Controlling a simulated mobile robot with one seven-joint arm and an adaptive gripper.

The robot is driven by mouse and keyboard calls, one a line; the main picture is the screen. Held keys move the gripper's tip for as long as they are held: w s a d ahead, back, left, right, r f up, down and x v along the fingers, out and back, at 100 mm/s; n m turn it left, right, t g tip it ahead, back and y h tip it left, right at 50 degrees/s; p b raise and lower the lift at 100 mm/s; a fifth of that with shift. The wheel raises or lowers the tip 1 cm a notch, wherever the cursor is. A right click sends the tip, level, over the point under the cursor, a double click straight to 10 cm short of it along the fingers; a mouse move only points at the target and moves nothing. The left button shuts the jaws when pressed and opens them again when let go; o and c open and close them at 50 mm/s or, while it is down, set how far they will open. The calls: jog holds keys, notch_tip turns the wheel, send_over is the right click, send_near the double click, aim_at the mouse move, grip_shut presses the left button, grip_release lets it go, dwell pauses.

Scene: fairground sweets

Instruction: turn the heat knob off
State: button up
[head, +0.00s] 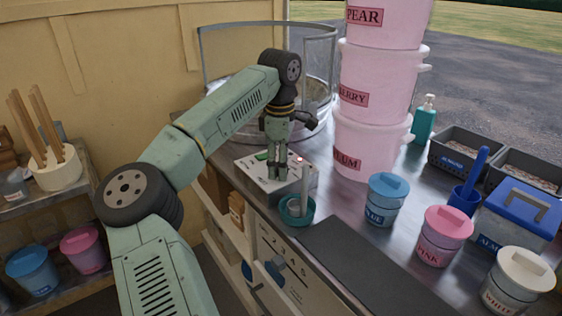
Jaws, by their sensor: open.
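A white control box (252,176) stands on the metal counter in front of the candy-floss bowl. A green part (262,156) and a small red light (300,159) show on its top. My gripper (277,173) points down at the box top, its fingers open. I cannot tell whether they touch anything. No heat knob is clearly visible; the gripper hides part of the box top. A blue round knob (275,266) sits on the cream front panel marked GAS, below the counter, apart from my gripper.
A teal cup (297,210) with a pale upright handle stands close beside the box. Stacked pink tubs (378,90) rise to the right behind. Blue (386,200), pink (445,236) and white (519,281) lidded pots stand right. A dark mat (357,262) lies in front. A clear-walled bowl (225,70) stands behind.

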jog(key=shift+c, duration=0.2)
jog(key=c, duration=1.1)
jog(key=shift+c, duration=0.2)
jog(key=shift+n, duration=0.4)
jog(key=n+p, duration=0.1)
jog(key=n, duration=0.3)
jog(key=shift+r+n, duration=0.1)
jog(key=shift+n, duration=0.3)
jog(key=n, duration=0.6)
jog(key=shift+y, duration=0.3)
jog(key=shift+n, duration=0.3)
